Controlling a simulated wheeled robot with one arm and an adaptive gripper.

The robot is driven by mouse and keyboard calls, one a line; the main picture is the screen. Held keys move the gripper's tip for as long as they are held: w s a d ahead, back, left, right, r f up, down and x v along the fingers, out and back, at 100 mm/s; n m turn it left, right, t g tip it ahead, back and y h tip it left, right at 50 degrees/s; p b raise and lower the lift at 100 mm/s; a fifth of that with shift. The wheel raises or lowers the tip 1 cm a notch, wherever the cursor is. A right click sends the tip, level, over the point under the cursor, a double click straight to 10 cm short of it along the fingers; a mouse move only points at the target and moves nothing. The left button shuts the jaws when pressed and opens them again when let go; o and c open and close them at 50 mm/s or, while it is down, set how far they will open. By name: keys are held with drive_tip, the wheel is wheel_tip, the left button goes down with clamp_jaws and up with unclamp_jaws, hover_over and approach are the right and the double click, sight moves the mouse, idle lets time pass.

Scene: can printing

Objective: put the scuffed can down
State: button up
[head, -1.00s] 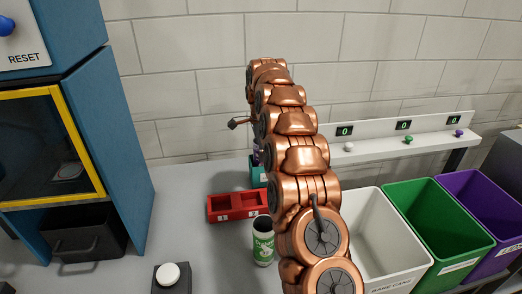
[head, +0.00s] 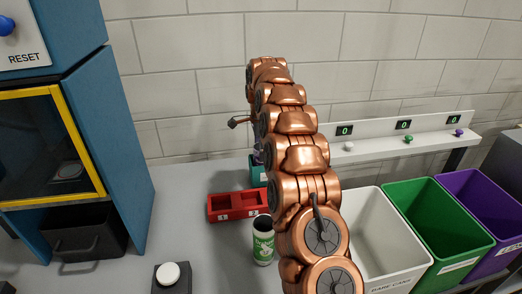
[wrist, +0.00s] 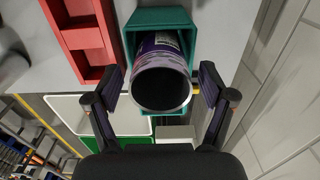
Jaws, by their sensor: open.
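The scuffed can (wrist: 161,75) is purple with worn pale marks near its dark open rim. In the wrist view it sits in a teal square holder (wrist: 131,33), its open end toward the camera. My gripper (wrist: 160,84) is open, one finger on each side of the can's rim, with small gaps visible on both sides. In the head view the teal holder (head: 257,176) stands behind the red tray, partly hidden by my arm. The can and my fingers are mostly hidden there.
A red compartment tray (head: 238,205) lies beside the teal holder. A green-and-white can (head: 263,243) stands in front of it. White (head: 388,235), green (head: 440,225) and purple (head: 487,205) bins stand at right. A blue cabinet (head: 115,150) is at left.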

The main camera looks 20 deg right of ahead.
drive_tip(key=shift+r+b, duration=0.85)
drive_tip(key=shift+r, duration=1.75)
wheel_tip(320, 180, up, 7)
drive_tip(key=p, duration=0.6)
drive_tip(key=shift+r, duration=0.2)
drive_tip(key=shift+s+a, duration=0.1)
drive_tip(key=s+a+r+n, duration=0.2)
drive_tip(key=s+a+n, duration=0.15)
drive_tip(key=s, duration=0.35)
drive_tip(key=s+a+r+n+g, duration=0.1)
drive_tip(key=s+a+r+n, duration=0.2)
drive_tip(key=s, duration=0.4)
drive_tip(key=s+a+n, duration=0.3)
drive_tip(key=s+n, duration=0.1)
drive_tip(key=s, duration=0.3)
drive_tip(key=s+a+f+n, duration=0.1)
drive_tip(key=s+f+n, duration=0.2)
drive_tip(key=s, duration=0.7)
drive_tip(key=s+a+f+n, duration=0.1)
drive_tip(key=s+f+n, duration=0.2)
drive_tip(key=s, duration=0.6)
drive_tip(key=s+f+n, duration=0.3)
drive_tip(key=s, duration=0.7)
drive_tip(key=shift+s+a+n+g, duration=0.35)
drive_tip(key=shift+a+g, duration=0.05)
